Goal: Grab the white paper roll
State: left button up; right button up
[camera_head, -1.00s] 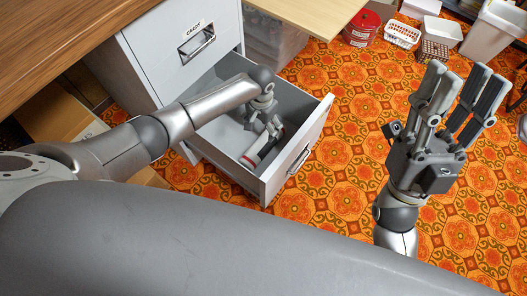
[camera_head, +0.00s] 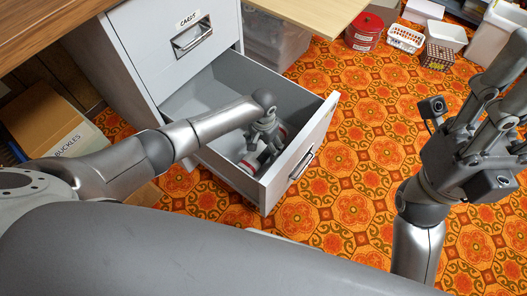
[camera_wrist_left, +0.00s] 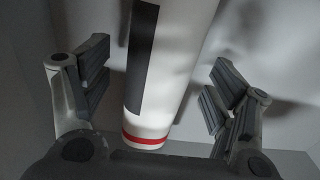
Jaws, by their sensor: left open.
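The white paper roll (camera_wrist_left: 165,70) has a red band near its lower end and a dark rectangle on its side. It lies in the open lower drawer (camera_head: 231,75), where only parts of it (camera_head: 249,163) show behind my gripper in the head view. My left gripper (camera_head: 264,148) is down inside the drawer, over the roll. In the left wrist view its open fingers stand on either side of the roll, with a gap on both sides. My right gripper (camera_head: 498,110) is empty and raised at the right edge, its fingers apart.
The grey filing cabinet (camera_head: 150,60) stands at upper left beside a wooden desk (camera_head: 40,25). A cardboard box marked BUCKLES (camera_head: 50,125) sits below. A red tin (camera_head: 364,32) and white baskets (camera_head: 405,38) stand at the back. The patterned floor right of the drawer is clear.

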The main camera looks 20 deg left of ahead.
pick_arm(q)
jog(key=shift+f+b, duration=0.55)
jog(key=shift+f, duration=0.7)
jog(key=c, duration=1.2)
